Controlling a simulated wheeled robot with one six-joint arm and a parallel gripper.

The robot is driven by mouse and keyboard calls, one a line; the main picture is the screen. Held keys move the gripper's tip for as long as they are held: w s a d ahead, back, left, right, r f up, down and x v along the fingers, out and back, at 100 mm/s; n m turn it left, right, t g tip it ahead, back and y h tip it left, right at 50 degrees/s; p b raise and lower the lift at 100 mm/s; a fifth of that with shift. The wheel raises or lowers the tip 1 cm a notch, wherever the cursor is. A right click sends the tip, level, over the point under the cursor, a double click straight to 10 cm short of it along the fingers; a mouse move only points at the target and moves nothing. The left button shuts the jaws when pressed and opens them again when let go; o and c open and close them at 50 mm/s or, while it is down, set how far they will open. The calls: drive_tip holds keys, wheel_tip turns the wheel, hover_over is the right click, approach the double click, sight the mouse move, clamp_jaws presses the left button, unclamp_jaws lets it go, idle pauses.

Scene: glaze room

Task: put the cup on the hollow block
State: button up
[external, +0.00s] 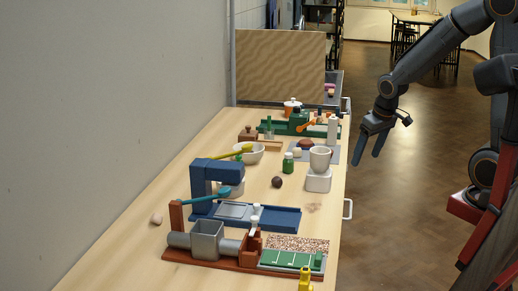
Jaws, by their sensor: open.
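A pale grey cup (320,158) stands upright on top of a white block (318,182) near the right edge of the table. The block looks like the hollow block, though its opening is hard to make out. My gripper (368,153) is open and empty, pointing down, to the right of the cup and apart from it. It shows past the table's right edge, over the floor.
A green bottle (288,164) and a dark ball (277,182) lie left of the block. Bare wood lies right of the blue tray.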

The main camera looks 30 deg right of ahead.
drive_tip(key=s+d+f+m+g, duration=0.1)
drive_tip(key=s+d+f+g, duration=0.1)
drive_tip(key=s+d+f, duration=0.4)
drive_tip(key=s+f, duration=0.1)
drive_tip(key=s, duration=0.2)
drive_tip(key=shift+f+g, duration=0.2)
drive_tip(key=shift+g, duration=0.1)
